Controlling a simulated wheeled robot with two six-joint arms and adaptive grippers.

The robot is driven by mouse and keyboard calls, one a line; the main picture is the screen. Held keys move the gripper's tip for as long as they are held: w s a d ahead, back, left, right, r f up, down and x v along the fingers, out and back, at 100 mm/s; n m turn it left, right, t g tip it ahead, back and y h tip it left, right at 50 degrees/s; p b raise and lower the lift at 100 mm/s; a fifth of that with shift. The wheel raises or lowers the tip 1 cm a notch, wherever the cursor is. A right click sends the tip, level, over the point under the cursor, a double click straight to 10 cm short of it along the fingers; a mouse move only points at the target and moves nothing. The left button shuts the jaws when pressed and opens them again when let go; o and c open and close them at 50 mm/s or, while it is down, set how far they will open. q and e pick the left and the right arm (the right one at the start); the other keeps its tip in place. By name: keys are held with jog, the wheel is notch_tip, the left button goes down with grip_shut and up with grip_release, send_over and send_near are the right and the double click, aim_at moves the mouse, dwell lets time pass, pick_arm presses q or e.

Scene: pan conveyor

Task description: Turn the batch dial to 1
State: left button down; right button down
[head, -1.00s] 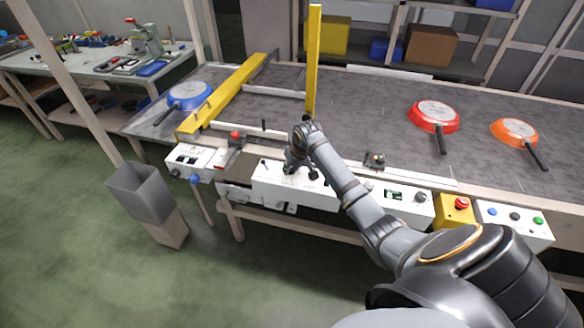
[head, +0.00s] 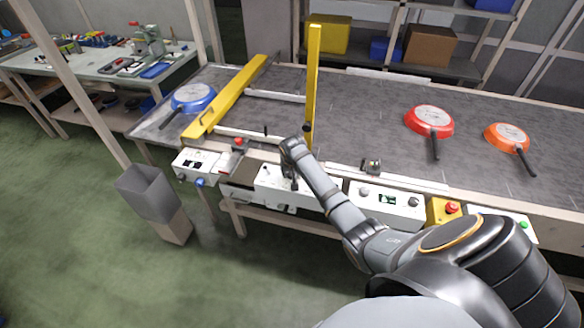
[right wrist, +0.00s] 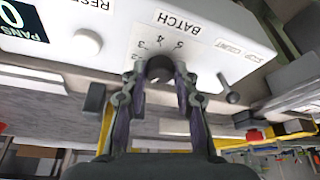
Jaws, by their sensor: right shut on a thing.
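The batch dial (right wrist: 160,68) is a dark knob on a white panel (right wrist: 215,45), under the label BATCH in the right wrist view. Digits from 2 upward show around it; 1 and the dial's pointer cannot be made out. My right gripper (right wrist: 157,88) is shut on the dial, one finger on each side of it. In the head view my right gripper (head: 290,182) is at the front panel (head: 270,180) on the conveyor's near edge, and hides the dial there. My left gripper is not in view.
A dark lever (right wrist: 230,90) and a white button (right wrist: 88,42) flank the dial. A yellow post (head: 313,85) stands behind the gripper. A blue pan (head: 193,96), red pan (head: 429,119) and orange pan (head: 508,136) lie on the conveyor (head: 370,110). A grey bin (head: 148,193) stands left.

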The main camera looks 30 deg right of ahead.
jog(key=shift+w+a+m+g+h+p, duration=0.1)
jog(key=shift+m+g+h+p, duration=0.25)
jog(key=shift+m+p, duration=0.65)
jog(key=shift+m, duration=0.5)
jog(key=c, duration=1)
grip_release()
jog(key=shift+r, duration=0.1)
jog(key=v, duration=1.1)
jog(key=shift+a+r, duration=0.25)
jog(key=shift+r, duration=0.05)
